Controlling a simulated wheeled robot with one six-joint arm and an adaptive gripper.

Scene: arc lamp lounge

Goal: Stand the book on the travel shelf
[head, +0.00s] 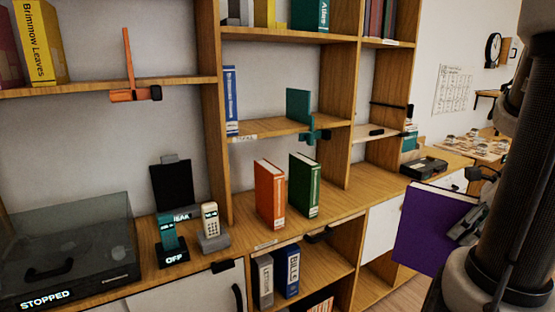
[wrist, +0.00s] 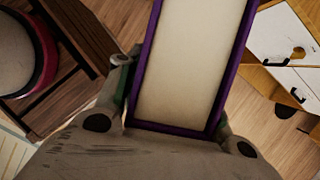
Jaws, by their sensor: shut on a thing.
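A purple book (head: 430,228) is held in my gripper (head: 468,222) at the right of the head view, off the front of the shelving and tilted. In the wrist view the book (wrist: 190,65) shows its pale page edges between purple covers, with a finger of my gripper (wrist: 172,112) on each side. The gripper is shut on it.
An orange book (head: 269,193) and a green book (head: 304,186) stand on the counter. Phones (head: 211,226) and a lidded turntable (head: 70,245) are to the left. Bare shelf shows between the blue book and the teal bookend.

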